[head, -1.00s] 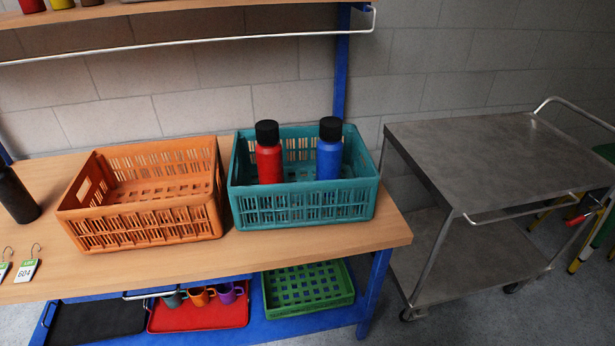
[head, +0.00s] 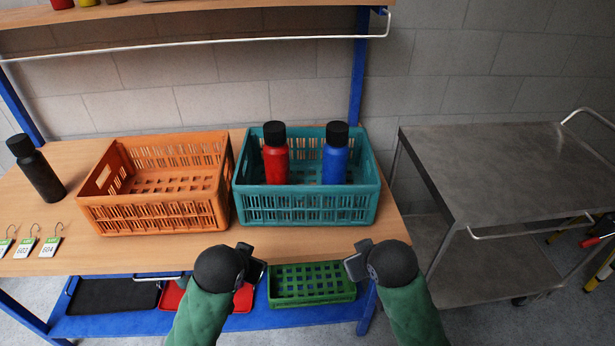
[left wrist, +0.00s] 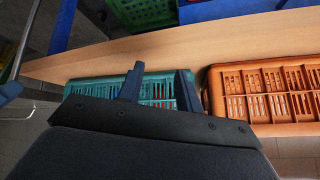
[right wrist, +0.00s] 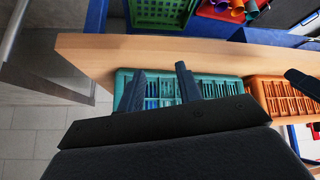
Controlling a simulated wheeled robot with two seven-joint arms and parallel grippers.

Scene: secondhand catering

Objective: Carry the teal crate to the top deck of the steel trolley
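The teal crate (head: 305,206) stands upright on the wooden table, with a red bottle (head: 276,160) and a blue bottle (head: 335,158) standing in it, both black-capped. It also shows in the left wrist view (left wrist: 95,88) and the right wrist view (right wrist: 222,84). The steel trolley (head: 500,170) stands to the right of the table, and its top deck is bare. My left gripper (head: 256,262) and right gripper (head: 358,258) are in front of the table edge, short of the crate. Wrist views show the left fingers (left wrist: 158,82) and right fingers (right wrist: 160,85) apart and empty.
An orange crate (head: 150,214) stands close to the left of the teal crate. A black bottle (head: 38,172) and tags (head: 50,246) are at the table's left. A green crate (head: 310,295) is on the lower shelf. A rail (head: 200,46) crosses above. A gap separates table and trolley.

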